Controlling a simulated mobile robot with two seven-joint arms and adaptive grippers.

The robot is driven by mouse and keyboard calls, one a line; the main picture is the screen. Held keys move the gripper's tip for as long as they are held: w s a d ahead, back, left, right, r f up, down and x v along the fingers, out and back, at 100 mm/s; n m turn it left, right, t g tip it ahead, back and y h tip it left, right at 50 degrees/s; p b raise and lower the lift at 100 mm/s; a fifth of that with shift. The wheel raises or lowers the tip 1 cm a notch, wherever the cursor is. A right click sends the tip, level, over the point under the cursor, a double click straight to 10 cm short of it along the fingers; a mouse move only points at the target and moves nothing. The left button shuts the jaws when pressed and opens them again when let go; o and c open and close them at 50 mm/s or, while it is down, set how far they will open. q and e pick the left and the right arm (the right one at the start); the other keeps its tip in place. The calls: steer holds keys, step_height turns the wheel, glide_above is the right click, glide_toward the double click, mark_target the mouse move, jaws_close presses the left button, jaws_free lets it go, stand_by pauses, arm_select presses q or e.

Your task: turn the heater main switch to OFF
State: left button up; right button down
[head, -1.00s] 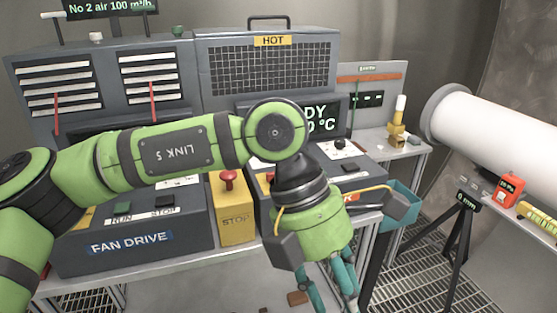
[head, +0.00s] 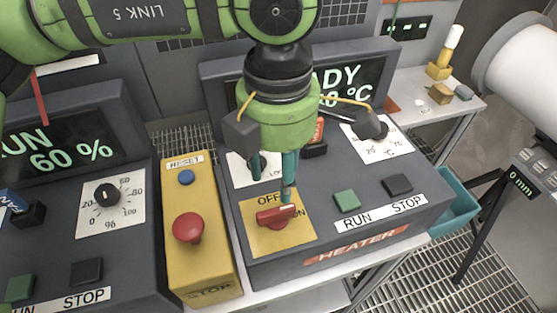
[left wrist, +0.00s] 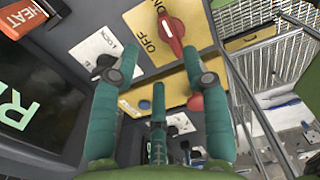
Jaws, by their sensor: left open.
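The heater main switch (head: 275,215) is a red rotary handle on a yellow plate (head: 296,236), marked OFF at the upper left and ON at the right. Its handle lies nearly level, with its pale tip towards ON. In the left wrist view the red handle (left wrist: 171,33) is at the top, beside the OFF label. My left gripper (head: 272,182) is above and just behind the switch, teal fingers pointing down. In the left wrist view the gripper (left wrist: 160,62) is open and empty, its fingers spread, with the handle beyond their tips. My right gripper is not in view.
Green RUN (head: 346,200) and black STOP (head: 398,184) buttons are right of the switch. A yellow box (head: 200,265) with a red mushroom button (head: 188,228) stands close on the left. A dial (head: 377,130) and the display (head: 350,85) are behind.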

mark_target(278, 207)
arm_select(q)
steer(key=f, duration=0.1)
steer(key=s+f+p, duration=0.1)
steer(key=f, duration=0.1)
steer(key=shift+s+f+p, duration=0.35)
steer(key=shift+w+f+p, duration=0.25)
steer(key=shift+f+p, duration=0.05)
steer(key=shift+f, duration=0.8)
steer(key=shift+w+f, duration=0.1)
steer(key=shift+f, duration=0.3)
jaws_close()
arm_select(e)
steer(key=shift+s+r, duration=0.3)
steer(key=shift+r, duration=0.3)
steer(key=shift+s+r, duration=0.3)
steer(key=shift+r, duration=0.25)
